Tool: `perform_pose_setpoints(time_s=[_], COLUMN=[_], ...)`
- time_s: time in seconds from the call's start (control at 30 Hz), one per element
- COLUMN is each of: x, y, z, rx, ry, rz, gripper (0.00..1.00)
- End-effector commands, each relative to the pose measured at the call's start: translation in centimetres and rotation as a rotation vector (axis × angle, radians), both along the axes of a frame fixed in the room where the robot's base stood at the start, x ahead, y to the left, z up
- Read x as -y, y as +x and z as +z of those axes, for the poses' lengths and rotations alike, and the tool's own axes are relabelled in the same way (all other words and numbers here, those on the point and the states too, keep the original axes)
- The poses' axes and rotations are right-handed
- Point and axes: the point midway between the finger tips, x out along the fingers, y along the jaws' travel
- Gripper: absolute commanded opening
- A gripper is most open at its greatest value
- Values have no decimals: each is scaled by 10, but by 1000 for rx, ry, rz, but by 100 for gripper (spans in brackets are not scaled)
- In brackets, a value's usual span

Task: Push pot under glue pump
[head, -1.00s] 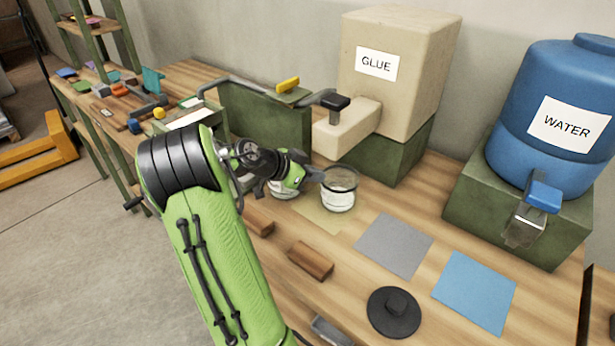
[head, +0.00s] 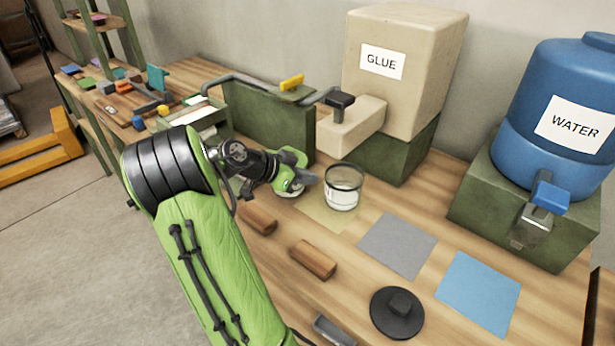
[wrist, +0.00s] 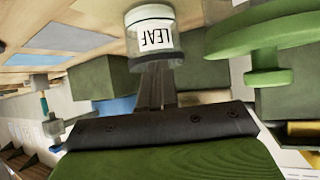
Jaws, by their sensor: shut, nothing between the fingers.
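A clear glass pot (head: 342,188) stands upright on the table by the yellowish square mat (head: 322,214). The beige glue pump (head: 408,75), labelled GLUE, stands behind it on a green block. Its spout box (head: 350,124) juts out above and behind the pot. My gripper (head: 308,179) is shut and empty, just left of the pot with a small gap. In the wrist view, the shut fingers (wrist: 156,88) point at a jar labelled LEAF (wrist: 153,35). Something whitish shows partly under my gripper in the head view, mostly hidden.
A blue water tank (head: 556,115) on a green stand is at the right. Grey (head: 397,245) and blue (head: 478,289) mats, a black lid (head: 397,311) and a wooden block (head: 312,259) lie in front. A green panel (head: 262,125) with a pipe stands behind my gripper.

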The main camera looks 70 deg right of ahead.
Motion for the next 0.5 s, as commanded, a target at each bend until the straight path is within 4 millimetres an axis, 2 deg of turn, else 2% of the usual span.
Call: perform_pose_setpoints(time_s=[0.07, 0.17, 0.27, 0.5], x=[0, 3, -11, -59], y=[0, 1, 15, 60], z=[12, 12, 12, 13], rx=[1, 0, -1, -2], ry=[-3, -1, 1, 0], rz=[1, 3, 10, 8], gripper=[0, 0, 0, 0])
